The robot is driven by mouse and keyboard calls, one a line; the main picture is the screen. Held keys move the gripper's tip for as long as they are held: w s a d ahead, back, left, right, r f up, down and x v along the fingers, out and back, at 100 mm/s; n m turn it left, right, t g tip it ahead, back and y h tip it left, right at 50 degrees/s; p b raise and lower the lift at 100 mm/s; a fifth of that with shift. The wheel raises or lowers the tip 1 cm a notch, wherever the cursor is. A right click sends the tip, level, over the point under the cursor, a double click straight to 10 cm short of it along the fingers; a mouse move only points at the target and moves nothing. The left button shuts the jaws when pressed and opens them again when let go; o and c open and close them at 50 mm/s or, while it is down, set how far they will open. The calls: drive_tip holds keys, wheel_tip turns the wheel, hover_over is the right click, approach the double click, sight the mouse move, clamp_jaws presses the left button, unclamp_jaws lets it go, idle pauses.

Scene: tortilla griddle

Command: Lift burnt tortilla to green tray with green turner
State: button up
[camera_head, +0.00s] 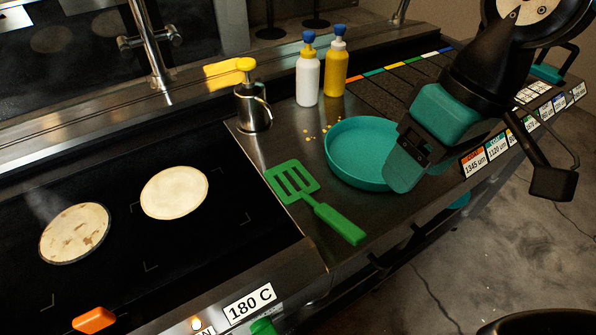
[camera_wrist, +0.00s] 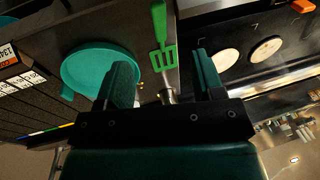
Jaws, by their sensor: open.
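A green turner (camera_head: 318,205) lies flat on the steel counter, its slotted head toward the griddle and its handle toward the front edge. It also shows in the wrist view (camera_wrist: 163,55). Two tortillas lie on the dark griddle: a browned, spotted one (camera_head: 74,234) at left and a paler one (camera_head: 174,193) nearer the counter. A round teal-green tray (camera_head: 352,160) sits right of the turner, with no tortilla visible in it; its right side is partly hidden by my gripper. My gripper (camera_wrist: 163,75) is open and empty, above the counter's right side, apart from the turner.
A steel pot with a yellow pump (camera_head: 252,108), a white bottle (camera_head: 308,80) and a yellow bottle (camera_head: 336,70) stand behind the tray. Yellow crumbs (camera_head: 318,132) lie beside it. A steel post (camera_head: 150,50) rises behind the griddle. An orange block (camera_head: 93,320) is at the front.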

sight(333, 215)
drive_tip(key=w+a+f+h, duration=0.3)
drive_tip(key=w+a+f, duration=0.15)
drive_tip(key=a, duration=0.25)
drive_tip(key=f, duration=0.7)
drive_tip(key=w+f+p, duration=0.1)
drive_tip(key=f, duration=0.2)
drive_tip(key=shift+a+f, duration=0.15)
drive_tip(key=shift+f, duration=0.25)
drive_tip(key=shift+a+f+p, duration=0.2)
drive_tip(key=shift+f+p, duration=0.45)
drive_tip(key=shift+f, duration=2.5)
drive_tip(key=c, duration=1)
